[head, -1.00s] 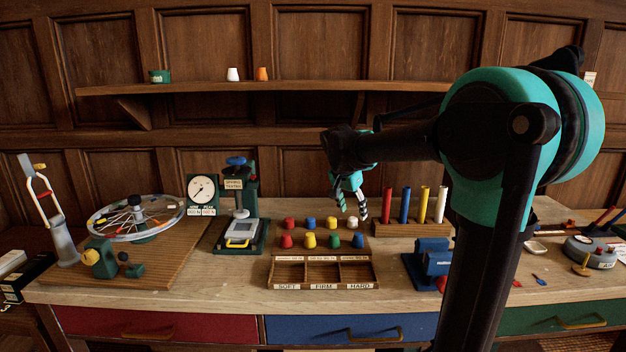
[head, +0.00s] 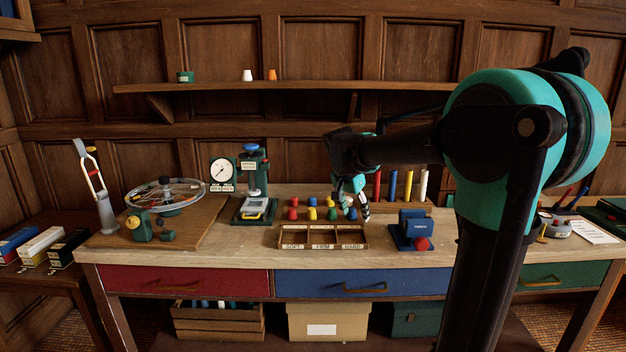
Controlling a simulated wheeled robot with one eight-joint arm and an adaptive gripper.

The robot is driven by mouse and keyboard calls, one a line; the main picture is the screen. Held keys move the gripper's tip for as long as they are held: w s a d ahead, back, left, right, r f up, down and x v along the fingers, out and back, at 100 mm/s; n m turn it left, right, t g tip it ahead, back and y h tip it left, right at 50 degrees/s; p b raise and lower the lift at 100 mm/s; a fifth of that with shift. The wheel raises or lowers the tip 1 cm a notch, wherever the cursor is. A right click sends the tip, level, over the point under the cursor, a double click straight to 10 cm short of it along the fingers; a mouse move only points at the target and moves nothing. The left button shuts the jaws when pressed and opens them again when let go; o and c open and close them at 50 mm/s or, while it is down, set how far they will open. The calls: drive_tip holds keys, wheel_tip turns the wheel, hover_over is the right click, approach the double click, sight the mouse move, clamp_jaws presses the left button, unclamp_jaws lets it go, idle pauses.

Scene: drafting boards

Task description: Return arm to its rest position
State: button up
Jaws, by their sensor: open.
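My gripper (head: 358,212) is teal and black with striped fingertips. The arm reaches out from the teal shoulder joint at the right of the head view. Whether the fingers touch anything behind them I cannot tell.
The workbench (head: 270,254) holds a sorting tray (head: 323,247), coloured pegs (head: 312,214), a spring tester (head: 254,190), a wheel stand (head: 164,196), a blue device (head: 412,228) and a rack of coloured rods (head: 408,206). A shelf (head: 330,87) runs along the wall. Boxes stand below.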

drive_tip(key=s+d+f+n+y, duration=0.1)
drive_tip(key=s+d+f+n, duration=0.2)
drive_tip(key=s+f, duration=0.7)
drive_tip(key=s+d+f+n+y, duration=0.1)
drive_tip(key=s+d+f+n, duration=0.2)
drive_tip(key=s+f, duration=0.6)
drive_tip(key=s+n, duration=0.1)
drive_tip(key=s, duration=0.5)
drive_tip(key=shift+d+f+n+t+y, duration=0.3)
drive_tip(key=shift+f+n, duration=0.1)
